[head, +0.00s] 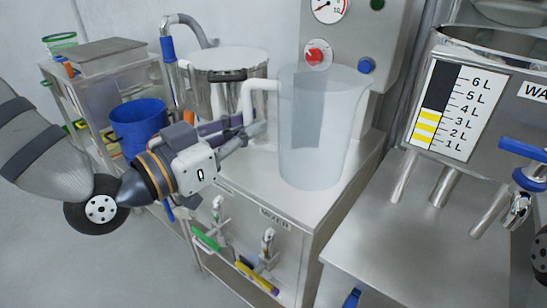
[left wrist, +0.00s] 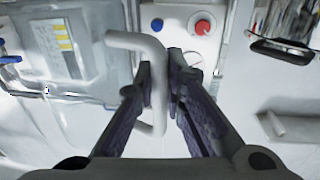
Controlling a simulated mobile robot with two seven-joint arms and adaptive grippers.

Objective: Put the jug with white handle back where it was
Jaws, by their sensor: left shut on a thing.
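The jug (head: 312,135) is clear, pale and upright, with a white handle (head: 247,103) on its left side. It is over the steel top of the mixer cabinet (head: 225,172); I cannot tell whether its base touches it. My left gripper (head: 252,130) comes in from the left and is shut on the handle. In the left wrist view the white handle (left wrist: 157,75) stands between the two fingers (left wrist: 160,92). The jug looks empty. My right gripper does not show.
A steel pot (head: 228,75) stands behind the handle. A control panel with a red knob (head: 318,54) rises behind the jug. A steel tank (head: 470,100) with a litre scale is at right, above a bare steel surface (head: 410,240). A blue bucket (head: 138,122) is at left.

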